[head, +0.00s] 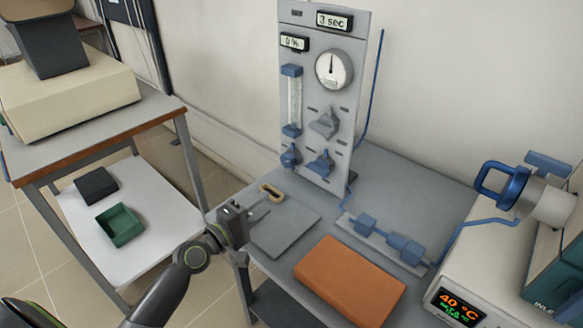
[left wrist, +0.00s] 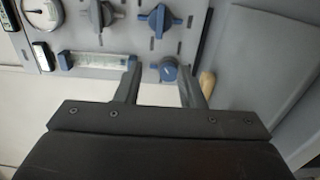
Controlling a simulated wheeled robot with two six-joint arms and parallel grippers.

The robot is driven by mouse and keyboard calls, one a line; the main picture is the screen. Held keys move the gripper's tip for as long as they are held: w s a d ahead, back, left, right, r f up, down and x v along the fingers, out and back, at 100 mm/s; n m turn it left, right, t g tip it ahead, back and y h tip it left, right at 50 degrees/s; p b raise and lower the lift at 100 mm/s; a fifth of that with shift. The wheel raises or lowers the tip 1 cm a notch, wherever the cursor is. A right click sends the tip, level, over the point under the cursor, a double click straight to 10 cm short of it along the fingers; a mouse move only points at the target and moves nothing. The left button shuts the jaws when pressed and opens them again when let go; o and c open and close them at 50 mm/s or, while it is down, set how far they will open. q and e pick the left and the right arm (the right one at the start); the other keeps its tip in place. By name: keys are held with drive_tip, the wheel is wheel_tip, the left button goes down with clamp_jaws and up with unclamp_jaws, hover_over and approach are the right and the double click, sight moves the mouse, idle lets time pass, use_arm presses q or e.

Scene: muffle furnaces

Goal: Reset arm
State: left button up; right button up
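My left gripper (head: 260,205) is over the near left corner of the grey bench, with its arm coming in from the lower left. Its two fingers are apart with nothing between them. In the left wrist view the open fingers (left wrist: 160,92) point toward the lower part of the grey control panel (left wrist: 110,40), with a gap of bench and wall seen between them. The gripper is in front of the panel (head: 322,100) and does not seem to touch it. My right gripper is not in view.
A tan-handled grey plate (head: 285,232) lies beside the gripper. An orange block (head: 349,280) lies right of it. Blue valves (head: 390,240) and a furnace showing 40 °C (head: 458,307) are further right.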

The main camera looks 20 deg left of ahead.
use_arm(q)
drive_tip(key=s+d+f+m+g, duration=0.1)
drive_tip(key=s, duration=0.1)
drive_tip(key=s+d+f+m+g, duration=0.1)
drive_tip(key=f+m, duration=0.1)
drive_tip(key=s+d+f+m+g, duration=0.1)
drive_tip(key=s+m, duration=0.1)
drive_tip(key=shift+s+d+f+g, duration=0.3)
drive_tip(key=shift+s+d+f, duration=0.05)
drive_tip(key=s+a+f+m+g+y, duration=0.2)
drive_tip(key=s+f+m+g+y, duration=0.1)
drive_tip(key=s, duration=0.5)
drive_tip(key=s+a+f+m+g+y, duration=0.2)
drive_tip(key=s+m+g, duration=0.1)
drive_tip(key=s, duration=0.5)
drive_tip(key=s+a+f+m+g+y, duration=0.2)
drive_tip(key=s+f+m+g+y, duration=0.15)
drive_tip(key=s, duration=0.45)
wheel_tip(320, 180, down, 22)
drive_tip(key=a+g+p, duration=0.1)
drive_tip(key=a+g, duration=0.1)
drive_tip(key=s+d+f+h+p, duration=0.1)
drive_tip(key=s+f, duration=1.4)
drive_tip(key=shift+d+n+g+p, duration=0.3)
drive_tip(key=shift+n+g+p, duration=0.05)
drive_tip(key=shift+n, duration=0.1)
